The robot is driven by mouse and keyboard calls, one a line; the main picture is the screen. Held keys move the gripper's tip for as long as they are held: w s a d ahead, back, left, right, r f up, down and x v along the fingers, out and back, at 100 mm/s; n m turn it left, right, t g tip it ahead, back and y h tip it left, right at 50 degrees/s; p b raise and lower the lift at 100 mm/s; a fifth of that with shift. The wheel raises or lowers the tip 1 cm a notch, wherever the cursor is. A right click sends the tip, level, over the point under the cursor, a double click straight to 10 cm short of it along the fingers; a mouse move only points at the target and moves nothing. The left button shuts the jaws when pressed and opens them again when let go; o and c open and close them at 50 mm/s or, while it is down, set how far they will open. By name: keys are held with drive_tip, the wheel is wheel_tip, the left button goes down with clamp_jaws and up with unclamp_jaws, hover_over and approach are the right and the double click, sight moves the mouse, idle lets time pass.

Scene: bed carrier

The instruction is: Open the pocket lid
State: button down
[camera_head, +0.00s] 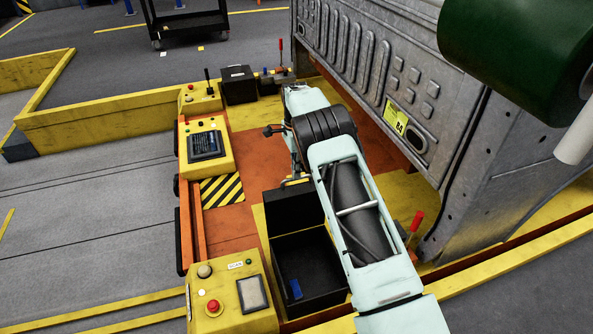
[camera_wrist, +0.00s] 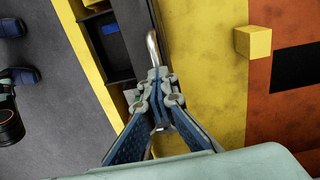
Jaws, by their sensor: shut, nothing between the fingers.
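The near pocket is a black box (camera_head: 306,282) in the lower middle of the head view. Its inside shows, with a small blue item (camera_head: 295,289) at the bottom. Its black lid (camera_head: 293,209) stands raised at the far side of the opening. In the wrist view the box interior (camera_wrist: 112,58) and blue item (camera_wrist: 111,29) show at upper left. A curved metal handle (camera_wrist: 152,46) is at the lid's edge. My gripper (camera_wrist: 158,76) is shut and empty, its fingertips right by the handle; I cannot tell if they touch. My arm hides part of the box in the head view.
A second black box (camera_head: 238,84), closed, stands farther back. Yellow control boxes (camera_head: 207,146) (camera_head: 231,295) line the left side. A grey metal wall (camera_head: 365,60) and red levers (camera_head: 415,222) are close on the right. A yellow block (camera_wrist: 253,42) shows in the wrist view.

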sight(297, 188)
drive_tip(key=c, duration=2.6)
unclamp_jaws()
drive_tip(key=f, duration=0.1)
drive_tip(key=s+f, duration=0.1)
drive_tip(key=f, duration=0.1)
drive_tip(key=shift+s+d+g, duration=0.1)
drive_tip(key=shift+s+g, duration=0.2)
drive_tip(key=shift+c, duration=0.2)
drive_tip(key=o, duration=0.5)
drive_tip(key=shift+o, duration=0.6)
drive_tip(key=shift+w+f, duration=0.1)
drive_tip(key=shift+f, duration=0.15)
drive_tip(key=shift+r, duration=0.1)
drive_tip(key=shift+w+r, duration=0.1)
drive_tip(key=shift+r, duration=0.1)
drive_tip(key=shift+r, duration=0.2)
wheel_tip(297, 188, up, 12)
drive_tip(key=w, duration=0.1)
drive_tip(key=shift+f, duration=0.15)
